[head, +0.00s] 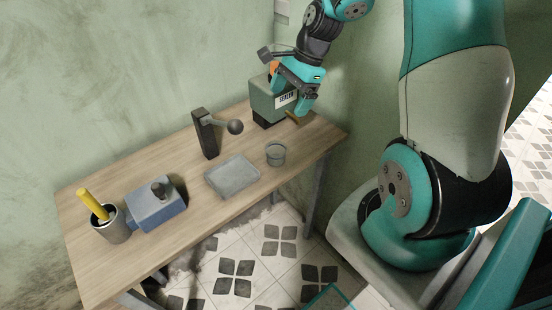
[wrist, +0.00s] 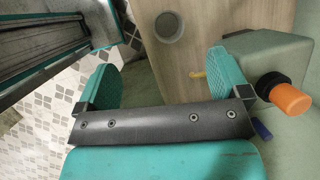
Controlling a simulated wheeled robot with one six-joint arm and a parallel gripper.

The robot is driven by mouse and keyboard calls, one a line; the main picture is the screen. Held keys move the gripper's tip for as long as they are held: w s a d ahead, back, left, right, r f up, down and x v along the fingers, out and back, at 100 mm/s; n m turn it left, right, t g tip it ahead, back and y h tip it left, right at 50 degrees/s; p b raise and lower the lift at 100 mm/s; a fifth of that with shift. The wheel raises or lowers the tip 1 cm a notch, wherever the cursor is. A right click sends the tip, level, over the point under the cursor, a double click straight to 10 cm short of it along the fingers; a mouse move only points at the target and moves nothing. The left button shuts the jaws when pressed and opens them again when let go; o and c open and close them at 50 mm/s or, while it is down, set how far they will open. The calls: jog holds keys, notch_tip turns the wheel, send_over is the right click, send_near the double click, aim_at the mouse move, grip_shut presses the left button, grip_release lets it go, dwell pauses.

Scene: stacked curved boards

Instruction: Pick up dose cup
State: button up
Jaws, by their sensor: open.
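The dose cup appears to be the small clear grey cup (head: 276,154) standing upright near the table's front edge, right of the flat grey tray. In the wrist view it shows at the top centre as a round open rim (wrist: 169,26). My gripper (head: 291,92) is open and empty, raised beside the green box at the table's right end, apart from the cup. In the wrist view its two teal fingers stand wide apart (wrist: 165,72), with the cup beyond them.
The green box (head: 266,104) with an orange knob (wrist: 290,102) is close to my gripper. A dark lever stand (head: 206,135), grey tray (head: 232,176), blue box (head: 155,207) and pot with a yellow stick (head: 112,228) share the wooden table (head: 92,275).

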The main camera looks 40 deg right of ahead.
jog(key=d+f+m, duration=0.3)
jog(key=d+f, duration=0.1)
jog(key=p, duration=0.2)
send_near(276, 150)
jog(key=s+a, duration=0.1)
jog(key=s+a+f, duration=0.1)
jog(key=a, duration=0.1)
jog(key=shift+s, duration=0.2)
jog(key=shift+w+p+x, duration=0.2)
jog(key=shift+p+x, duration=0.2)
jog(key=shift+x, duration=1.1)
jog(key=shift+w+p+x, duration=0.2)
jog(key=shift+p+x, duration=0.2)
jog(key=shift+x, duration=1.1)
jog(key=shift+r, duration=0.1)
jog(key=c, duration=1)
